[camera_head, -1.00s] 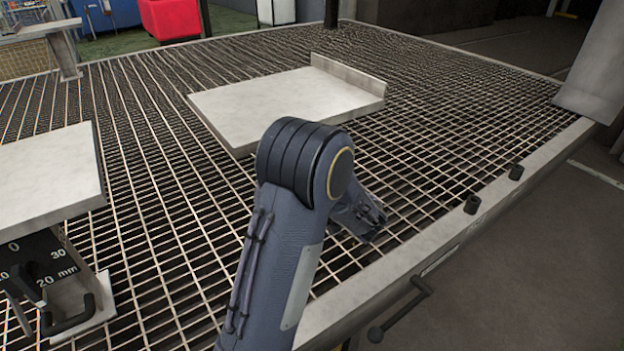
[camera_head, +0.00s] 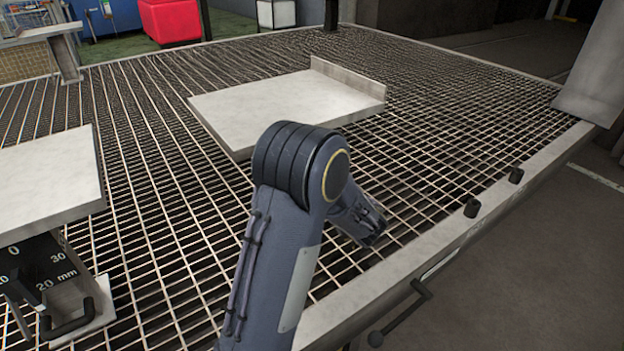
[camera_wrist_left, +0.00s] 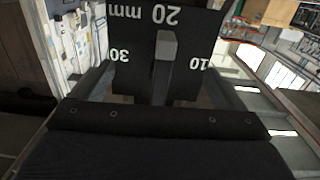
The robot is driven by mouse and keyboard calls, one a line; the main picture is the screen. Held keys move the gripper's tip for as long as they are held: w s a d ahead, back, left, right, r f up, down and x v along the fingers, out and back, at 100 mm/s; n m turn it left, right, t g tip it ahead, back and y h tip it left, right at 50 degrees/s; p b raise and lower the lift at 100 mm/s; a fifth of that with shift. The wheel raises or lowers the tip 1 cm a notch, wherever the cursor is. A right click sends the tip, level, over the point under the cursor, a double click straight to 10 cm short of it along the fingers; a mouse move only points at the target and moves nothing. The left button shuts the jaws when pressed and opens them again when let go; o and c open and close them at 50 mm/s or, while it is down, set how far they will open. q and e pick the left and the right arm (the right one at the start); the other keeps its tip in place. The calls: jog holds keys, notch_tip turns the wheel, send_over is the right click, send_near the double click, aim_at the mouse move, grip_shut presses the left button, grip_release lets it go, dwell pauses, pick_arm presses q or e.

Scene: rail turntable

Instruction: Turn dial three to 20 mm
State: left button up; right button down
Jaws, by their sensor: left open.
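A black dial plate (camera_head: 45,262) with white marks 0, 30 and 20 mm shows at the lower left of the head view, under a pale slab. A dark knob stands in front of it, its direction unclear there. In the left wrist view the dial plate (camera_wrist_left: 200,25) appears upside down, with 20 mm, 30 and 10. A grey bar-shaped knob (camera_wrist_left: 167,52) lies between 30 and 10, its end just beneath 20 mm. My left gripper (camera_wrist_left: 161,84) is open, its fingers on either side of the knob; contact cannot be told. My right gripper is out of view; my right arm crosses the head view.
A pale slab (camera_head: 45,180) sits above the dial. Another pale slab (camera_head: 285,105) with a raised edge lies farther back on the mesh table (camera_head: 440,130). A dark handle (camera_head: 75,318) sits beside the dial. A bar handle (camera_head: 400,312) juts from the table's right edge.

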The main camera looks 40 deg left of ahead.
pick_arm(q)
jog(key=v, duration=0.9)
dwell(0.4)
jog(key=shift+a, duration=0.1)
dwell(0.3)
